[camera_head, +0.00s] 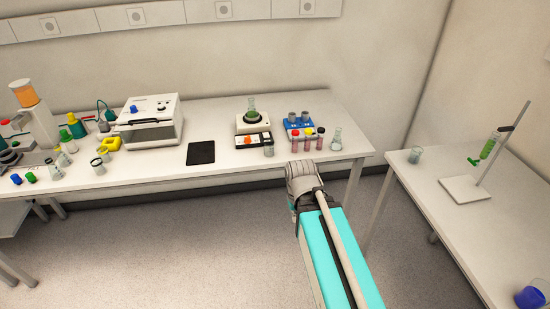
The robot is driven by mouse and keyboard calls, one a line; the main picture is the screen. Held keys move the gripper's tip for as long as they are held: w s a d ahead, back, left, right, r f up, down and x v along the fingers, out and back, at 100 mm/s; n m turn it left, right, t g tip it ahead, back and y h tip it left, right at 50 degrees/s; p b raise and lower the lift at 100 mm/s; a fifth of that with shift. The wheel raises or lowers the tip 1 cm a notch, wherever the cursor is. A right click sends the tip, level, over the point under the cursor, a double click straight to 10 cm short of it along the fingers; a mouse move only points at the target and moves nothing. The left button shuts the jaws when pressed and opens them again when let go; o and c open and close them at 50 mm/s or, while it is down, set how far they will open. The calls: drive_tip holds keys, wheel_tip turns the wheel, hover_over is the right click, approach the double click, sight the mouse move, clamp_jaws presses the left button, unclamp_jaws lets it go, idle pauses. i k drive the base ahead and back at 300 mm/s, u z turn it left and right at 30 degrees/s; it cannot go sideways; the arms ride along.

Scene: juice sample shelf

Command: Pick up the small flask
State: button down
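A small clear conical flask (336,141) stands upright near the right end of the long bench, just right of several small bottles. Another flask with green contents (252,112) sits on a white stirrer-like device (247,124) further left. I cannot tell from size alone which one the task means. My turquoise arm reaches up from the bottom toward the bench's front edge. Its grey wrist part shows below and left of the clear flask. I cannot make out any gripper fingers, so whether they are open or shut does not show.
Small red-liquid bottles (308,143), a blue rack (299,125) and a beaker (269,151) crowd the clear flask's left. A black pad (201,153) and white machine (150,122) stand further left. A side table (436,188) at right holds a stand (466,190) and beakers.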

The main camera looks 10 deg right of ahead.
sight(252, 112)
drive_tip(key=z, duration=1.25)
drive_tip(key=i, duration=1.1)
drive_tip(key=u, duration=1.35)
